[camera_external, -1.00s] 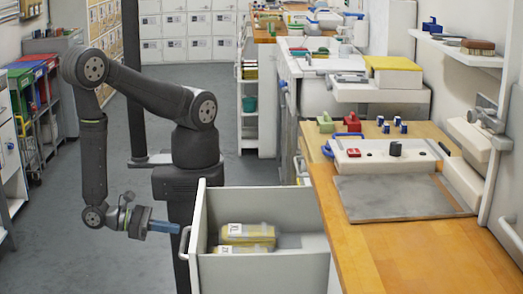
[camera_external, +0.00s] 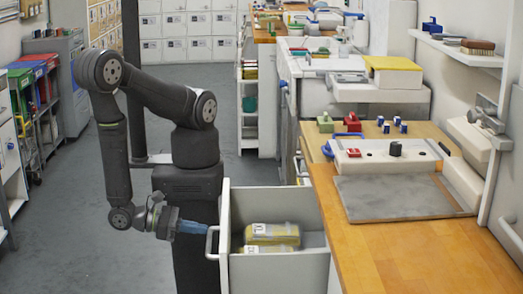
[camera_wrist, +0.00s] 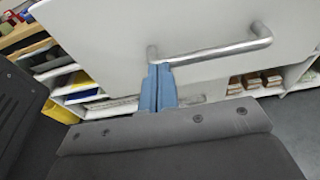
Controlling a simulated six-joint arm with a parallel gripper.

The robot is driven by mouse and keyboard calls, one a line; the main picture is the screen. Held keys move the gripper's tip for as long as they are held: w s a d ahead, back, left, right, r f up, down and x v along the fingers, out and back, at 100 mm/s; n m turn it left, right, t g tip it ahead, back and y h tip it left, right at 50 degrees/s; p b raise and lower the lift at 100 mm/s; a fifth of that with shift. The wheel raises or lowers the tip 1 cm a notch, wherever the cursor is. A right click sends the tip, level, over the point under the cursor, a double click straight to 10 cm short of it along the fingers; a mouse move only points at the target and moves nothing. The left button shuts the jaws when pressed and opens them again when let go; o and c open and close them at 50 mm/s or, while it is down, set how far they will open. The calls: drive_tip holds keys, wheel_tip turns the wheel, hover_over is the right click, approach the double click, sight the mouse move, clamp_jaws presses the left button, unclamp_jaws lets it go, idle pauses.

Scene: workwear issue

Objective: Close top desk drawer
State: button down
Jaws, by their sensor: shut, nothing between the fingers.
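The top desk drawer (camera_external: 290,273) is partly open, sticking out to the left from under the wooden desk in the external view. Yellow packages (camera_external: 272,233) with white labels lie inside it. Its handle (camera_external: 211,243) is a metal bar on the front panel. My gripper (camera_external: 205,229) has its blue fingers shut, with the tips at the drawer front by the handle. In the wrist view the shut fingers (camera_wrist: 158,88) point at the white drawer front (camera_wrist: 120,40), near one end of the handle (camera_wrist: 215,52). Exact contact is hard to tell.
The wooden desk (camera_external: 390,260) carries a grey mat (camera_external: 405,197) and a white device with knobs. Shelving and coloured bins (camera_external: 38,75) stand at the far left. The grey floor (camera_external: 70,240) left of my arm is clear.

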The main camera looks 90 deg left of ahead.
drive_tip(key=r+x, duration=0.1)
drive_tip(key=x, duration=0.6)
drive_tip(key=r+x, duration=0.2)
drive_tip(key=x, duration=0.6)
drive_tip(key=w+r+x, duration=0.1)
drive_tip(key=x, duration=0.6)
drive_tip(key=shift+w+d+r, duration=0.1)
drive_tip(key=shift+w+r, duration=0.2)
drive_tip(key=shift+w, duration=0.75)
drive_tip(key=shift+d+r, duration=0.1)
drive_tip(key=shift+d, duration=0.05)
drive_tip(key=v, duration=1.4)
drive_tip(key=shift+s, duration=0.25)
drive_tip(key=shift+w, duration=0.1)
drive_tip(key=shift+x, duration=6.9)
drive_tip(key=c, duration=2.2)
unclamp_jaws()
